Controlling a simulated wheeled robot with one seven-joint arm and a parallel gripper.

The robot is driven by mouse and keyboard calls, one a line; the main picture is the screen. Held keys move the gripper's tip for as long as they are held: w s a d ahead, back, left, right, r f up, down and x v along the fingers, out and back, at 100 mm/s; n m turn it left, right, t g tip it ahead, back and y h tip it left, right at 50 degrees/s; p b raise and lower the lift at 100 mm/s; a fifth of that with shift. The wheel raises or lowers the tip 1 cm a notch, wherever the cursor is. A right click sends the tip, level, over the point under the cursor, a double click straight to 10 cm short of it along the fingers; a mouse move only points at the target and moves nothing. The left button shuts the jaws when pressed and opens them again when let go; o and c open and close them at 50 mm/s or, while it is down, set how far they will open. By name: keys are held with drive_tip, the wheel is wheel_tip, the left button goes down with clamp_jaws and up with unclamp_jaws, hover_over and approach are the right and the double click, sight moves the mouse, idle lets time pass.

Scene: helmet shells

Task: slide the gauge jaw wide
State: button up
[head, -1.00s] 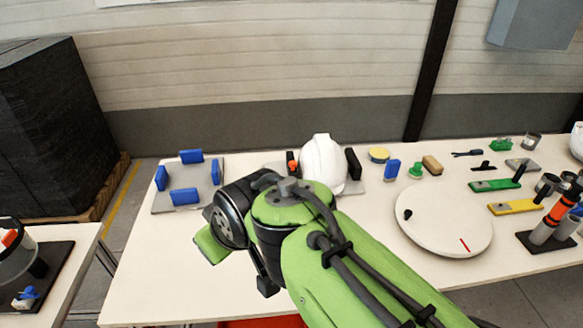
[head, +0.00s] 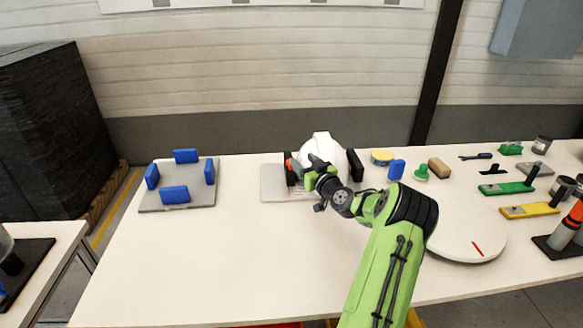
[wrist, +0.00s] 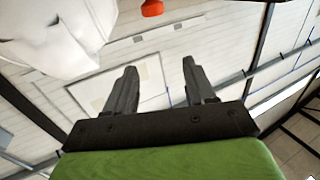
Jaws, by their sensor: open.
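The gauge has a grey base plate (head: 273,186) on the table, with a dark left jaw (head: 289,158) and a dark right jaw (head: 356,165). A white helmet shell (head: 322,144) sits between the jaws. An orange-red knob (head: 294,166) shows beside the left jaw; a red-orange piece, probably this knob, is at the top of the wrist view (wrist: 152,8). My gripper (head: 309,168) is in front of the shell, close to the knob; contact cannot be told. In the wrist view its fingers (wrist: 157,78) are apart with nothing between them. The shell (wrist: 60,35) fills the upper left there.
A grey plate with blue blocks (head: 150,204) lies to the left. A white turntable (head: 470,247) is at the right, partly behind my arm. The table's front left is clear.

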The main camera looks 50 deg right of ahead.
drive_tip(key=b, duration=0.1)
approach(293, 172)
wheel_tip(293, 172, up, 3)
drive_tip(key=w+d, duration=0.1)
drive_tip(key=w, duration=0.2)
drive_tip(key=x, duration=0.7)
drive_tip(key=shift+w+r, duration=0.1)
drive_tip(key=shift+r, duration=0.05)
clamp_jaws()
